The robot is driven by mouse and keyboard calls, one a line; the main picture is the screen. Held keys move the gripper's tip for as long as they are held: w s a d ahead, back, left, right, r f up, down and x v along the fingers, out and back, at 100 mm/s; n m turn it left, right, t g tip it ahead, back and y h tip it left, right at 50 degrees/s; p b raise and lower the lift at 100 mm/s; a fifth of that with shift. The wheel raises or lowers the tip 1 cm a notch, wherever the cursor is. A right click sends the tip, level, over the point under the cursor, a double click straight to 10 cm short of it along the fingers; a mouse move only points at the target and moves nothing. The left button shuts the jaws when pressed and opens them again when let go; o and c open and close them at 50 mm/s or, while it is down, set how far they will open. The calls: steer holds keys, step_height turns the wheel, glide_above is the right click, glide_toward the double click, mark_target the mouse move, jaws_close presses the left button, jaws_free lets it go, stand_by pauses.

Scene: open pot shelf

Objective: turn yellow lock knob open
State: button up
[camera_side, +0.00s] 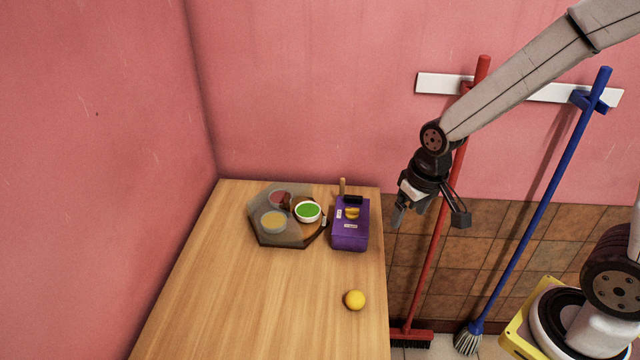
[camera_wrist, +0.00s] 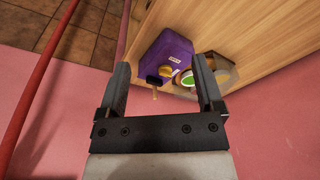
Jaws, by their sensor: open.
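The yellow lock knob (camera_side: 352,213) is on the upper part of a purple box (camera_side: 350,236), which stands near the right edge of the wooden table. In the wrist view the knob (camera_wrist: 176,72) shows on the purple box (camera_wrist: 165,50), between and beyond my fingers. My gripper (camera_side: 398,222) is to the right of the box, past the table's edge, and apart from it. It is open and empty; both fingers (camera_wrist: 162,80) show in the wrist view. The knob's exact turn position is too small to tell.
Left of the box is a grey tray (camera_side: 262,234) with several bowls, one with green contents (camera_side: 308,211). A yellow ball (camera_side: 355,300) lies on the table (camera_side: 260,300) in front. A red broom (camera_side: 436,220) and a blue broom (camera_side: 540,205) hang at right. The table front is mostly clear.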

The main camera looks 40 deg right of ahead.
steer(key=w+d+m+g, duration=0.2)
steer(key=w+m, duration=0.2)
steer(key=w, duration=0.6)
steer(key=m+g+y, duration=0.3)
steer(key=m, duration=0.1)
glide_toward(352, 208)
steer(key=shift+s+a+f, duration=0.15)
steer(key=shift+s+f, duration=0.1)
steer(key=shift+f, duration=0.35)
steer(key=shift+f, duration=0.1)
steer(key=shift+x, duration=3.9)
jaws_close()
